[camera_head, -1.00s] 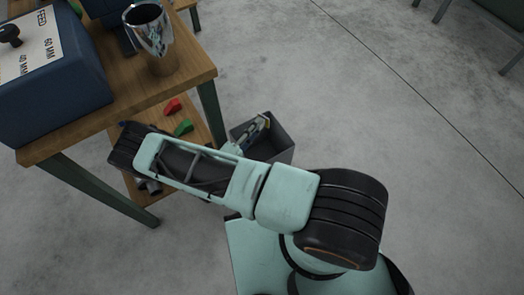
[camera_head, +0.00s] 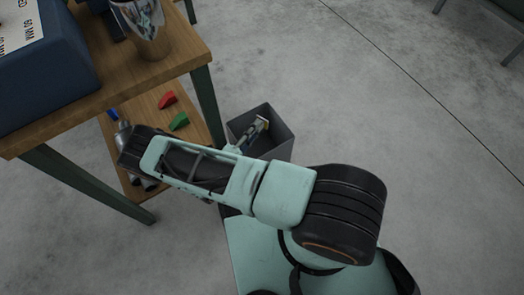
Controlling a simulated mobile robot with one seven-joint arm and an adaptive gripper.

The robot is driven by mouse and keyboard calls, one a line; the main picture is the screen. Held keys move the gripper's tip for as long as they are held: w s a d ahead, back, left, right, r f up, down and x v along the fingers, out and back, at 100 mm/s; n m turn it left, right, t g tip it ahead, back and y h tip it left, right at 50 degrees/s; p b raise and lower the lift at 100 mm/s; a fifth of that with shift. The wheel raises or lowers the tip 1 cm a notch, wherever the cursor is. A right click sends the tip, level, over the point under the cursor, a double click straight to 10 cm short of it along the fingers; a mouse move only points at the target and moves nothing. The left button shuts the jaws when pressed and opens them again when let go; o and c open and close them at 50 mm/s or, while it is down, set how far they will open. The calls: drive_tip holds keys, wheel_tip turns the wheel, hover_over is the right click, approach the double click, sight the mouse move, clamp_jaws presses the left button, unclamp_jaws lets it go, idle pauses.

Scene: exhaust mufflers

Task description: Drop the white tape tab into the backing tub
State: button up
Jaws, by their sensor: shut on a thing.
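The backing tub (camera_head: 282,145) is a dark grey open box on the floor, right of the table leg. My gripper (camera_head: 262,124) is over the tub's opening, past the end of my pale green arm. It looks shut, with a small pale piece at its tips that appears to be the white tape tab. The tab is too small to make out clearly. Whether the fingertips are below the tub's rim I cannot tell. My arm hides the tub's near left side.
A wooden table (camera_head: 185,60) with dark green legs stands at the left, bearing a blue box (camera_head: 50,80) and a shiny metal cup (camera_head: 150,45). Its lower shelf holds a red piece (camera_head: 167,99) and a green piece (camera_head: 179,121).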

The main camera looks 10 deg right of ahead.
drive_tip(key=o, duration=0.8)
drive_tip(key=shift+a, duration=0.1)
drive_tip(key=v, duration=1.2)
